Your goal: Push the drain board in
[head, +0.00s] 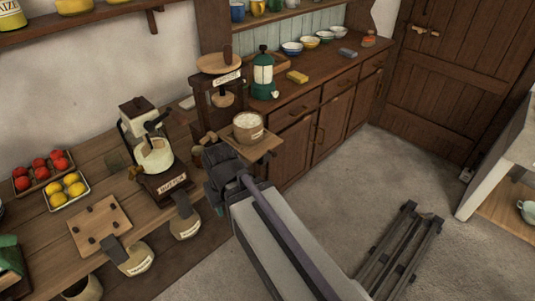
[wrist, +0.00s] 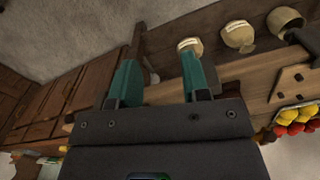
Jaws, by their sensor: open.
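The drain board (head: 238,143) is a light wooden board that sticks out from the front of the dark wooden press (head: 206,103). A round tub with pale contents (head: 248,127) stands on it. My gripper (wrist: 160,65) has its two teal fingers apart with nothing between them. In the head view my dark wrist is just below and left of the board, close in front of the bench. My fingers are mostly hidden there, and I cannot tell whether they touch the board. I cannot make out the board in the wrist view.
A slatted rack (head: 400,250) lies on the floor.

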